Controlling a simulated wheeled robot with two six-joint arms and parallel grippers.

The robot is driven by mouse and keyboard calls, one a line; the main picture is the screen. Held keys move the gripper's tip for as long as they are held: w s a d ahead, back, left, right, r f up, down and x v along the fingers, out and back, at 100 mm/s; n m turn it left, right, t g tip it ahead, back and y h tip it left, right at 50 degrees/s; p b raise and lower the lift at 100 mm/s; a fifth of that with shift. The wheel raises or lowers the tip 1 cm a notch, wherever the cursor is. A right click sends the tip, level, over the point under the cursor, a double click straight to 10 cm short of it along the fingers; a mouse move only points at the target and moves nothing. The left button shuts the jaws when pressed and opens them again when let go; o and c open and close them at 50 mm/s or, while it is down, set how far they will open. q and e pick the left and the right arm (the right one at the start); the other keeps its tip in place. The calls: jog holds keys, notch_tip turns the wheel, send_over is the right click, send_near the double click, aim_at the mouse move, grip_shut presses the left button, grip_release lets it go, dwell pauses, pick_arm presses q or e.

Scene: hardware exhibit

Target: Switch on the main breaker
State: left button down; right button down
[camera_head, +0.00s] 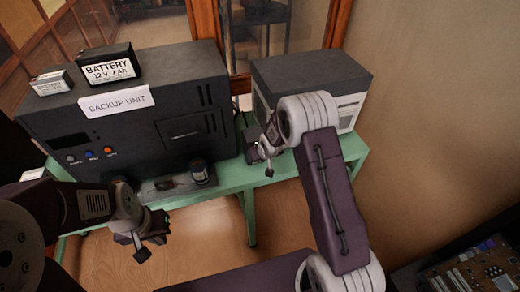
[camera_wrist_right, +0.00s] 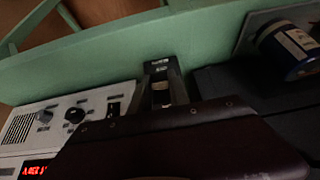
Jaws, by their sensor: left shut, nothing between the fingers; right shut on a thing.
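My right gripper (camera_head: 262,158) is at the gap between the two grey units, just above the green table's front edge. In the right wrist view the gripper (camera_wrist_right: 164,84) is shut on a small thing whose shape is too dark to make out. A pale control panel (camera_wrist_right: 60,118) with knobs, a small dark switch (camera_wrist_right: 113,108) and a red display (camera_wrist_right: 34,170) lies beside the fingers. I cannot tell whether this switch or the held thing is the main breaker. My left gripper (camera_head: 148,243) is shut and empty in front of the table.
A dark backup unit (camera_head: 130,125) carries a battery (camera_head: 108,68) and a smaller box (camera_head: 50,83). A smaller grey unit (camera_head: 315,75) stands to the right on the green table (camera_head: 232,178). A dark cylinder (camera_head: 199,172) is near the table's front. A circuit board (camera_head: 480,268) lies lower right.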

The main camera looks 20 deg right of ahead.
dwell(0.4)
jog(key=c, duration=1.2)
grip_release()
jog(key=shift+c, duration=0.2)
jog(key=shift+r, duration=0.1)
jog(key=p+v, duration=0.3)
jog(key=v, duration=0.6)
